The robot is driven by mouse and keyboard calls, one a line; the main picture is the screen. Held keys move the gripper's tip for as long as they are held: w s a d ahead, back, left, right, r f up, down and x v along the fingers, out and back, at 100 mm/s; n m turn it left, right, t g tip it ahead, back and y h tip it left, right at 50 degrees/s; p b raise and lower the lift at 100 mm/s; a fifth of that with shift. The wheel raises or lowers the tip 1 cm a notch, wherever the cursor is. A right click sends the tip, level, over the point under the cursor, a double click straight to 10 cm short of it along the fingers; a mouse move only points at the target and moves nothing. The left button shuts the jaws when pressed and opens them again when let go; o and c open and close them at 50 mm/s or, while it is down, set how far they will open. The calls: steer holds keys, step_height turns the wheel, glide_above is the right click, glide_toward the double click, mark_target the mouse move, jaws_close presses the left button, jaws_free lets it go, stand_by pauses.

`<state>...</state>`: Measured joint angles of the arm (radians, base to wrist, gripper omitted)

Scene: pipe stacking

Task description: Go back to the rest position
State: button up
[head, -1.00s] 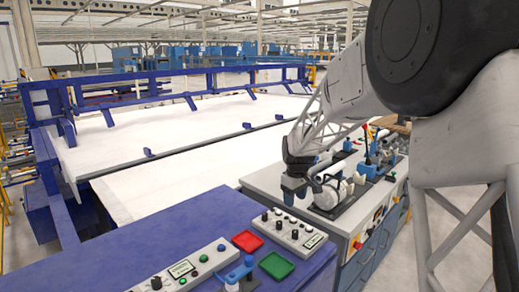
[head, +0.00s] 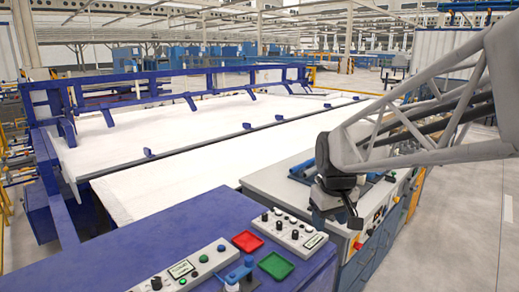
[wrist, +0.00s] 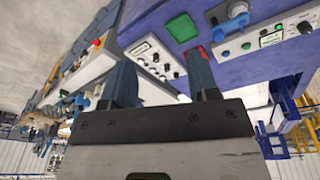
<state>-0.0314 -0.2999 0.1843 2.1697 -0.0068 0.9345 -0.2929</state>
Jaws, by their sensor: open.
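My gripper (head: 336,216) is in the head view, above the front edge of the grey-topped bench (head: 262,180). Its fingers point down and stand apart. In the wrist view my gripper (wrist: 161,75) shows two dark fingers spread apart with nothing between them. My arm crosses the right side of the head view and hides much of the bench top behind it, including where white pipe-like parts stood earlier. A blue part (head: 301,168) shows on the bench, left of the arm.
A blue console in front carries a red tray (head: 247,241), a green tray (head: 275,265) and two button panels (head: 180,270) (head: 288,230). A long white table (head: 200,130) with a blue frame lies behind. The floor (head: 470,230) at right is clear.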

steer(key=s+d+f+m, duration=0.1)
steer(key=s+m, duration=0.1)
steer(key=s, duration=0.9)
steer(key=s+d+f+m, duration=0.1)
steer(key=s+m, duration=0.1)
steer(key=s, duration=0.8)
steer(key=shift+s+f+t, duration=0.35)
steer(key=shift+t, duration=0.05)
